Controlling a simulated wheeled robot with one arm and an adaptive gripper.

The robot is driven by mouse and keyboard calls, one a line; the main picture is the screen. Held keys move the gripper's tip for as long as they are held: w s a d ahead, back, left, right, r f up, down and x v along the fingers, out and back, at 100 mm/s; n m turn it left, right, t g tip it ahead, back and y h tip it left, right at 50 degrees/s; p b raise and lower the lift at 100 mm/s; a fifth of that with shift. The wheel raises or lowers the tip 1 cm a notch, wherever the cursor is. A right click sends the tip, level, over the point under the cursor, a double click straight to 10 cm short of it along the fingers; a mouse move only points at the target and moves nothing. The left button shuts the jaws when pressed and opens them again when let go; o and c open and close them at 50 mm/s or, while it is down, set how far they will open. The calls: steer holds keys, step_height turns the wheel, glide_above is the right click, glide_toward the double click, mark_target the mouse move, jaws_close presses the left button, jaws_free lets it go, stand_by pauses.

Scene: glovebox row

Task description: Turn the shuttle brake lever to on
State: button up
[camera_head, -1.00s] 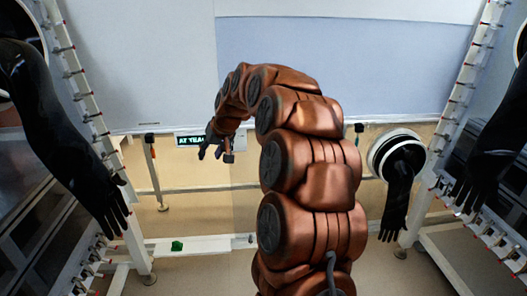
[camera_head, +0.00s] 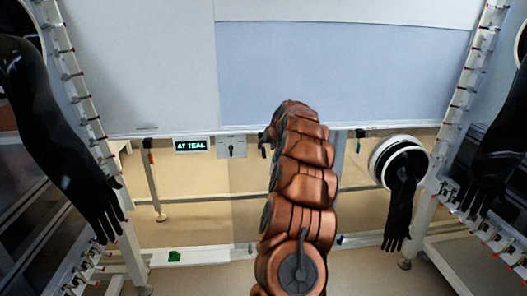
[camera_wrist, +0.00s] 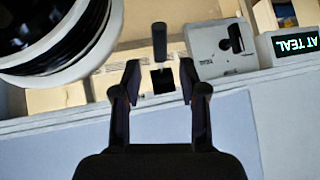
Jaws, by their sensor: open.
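In the wrist view a black upright lever handle (camera_wrist: 160,42) stands out near the panel's edge, above a small dark square (camera_wrist: 162,79). I see no label that shows whether it is the shuttle brake lever or which setting it has. My gripper (camera_wrist: 160,67) is open and empty, its fingertips on either side of the line of this handle, with no contact visible. In the head view my gripper (camera_head: 265,143) is small and partly hidden by my arm. A pale plate with a black knob (camera_wrist: 232,40) lies beside the handle; the plate (camera_head: 231,147) also shows in the head view.
A lit sign reading AT TEAL (camera_head: 191,145) is left of the plate. A round glove port (camera_head: 398,160) with a hanging black glove (camera_head: 399,205) is at right. A large black glove (camera_head: 70,150) hangs at left. A green block (camera_head: 174,256) lies low on a white beam.

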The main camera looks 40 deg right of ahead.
mark_target(264, 149)
steer(key=shift+x, duration=2.65)
steer(key=shift+c, duration=0.4)
jaws_close()
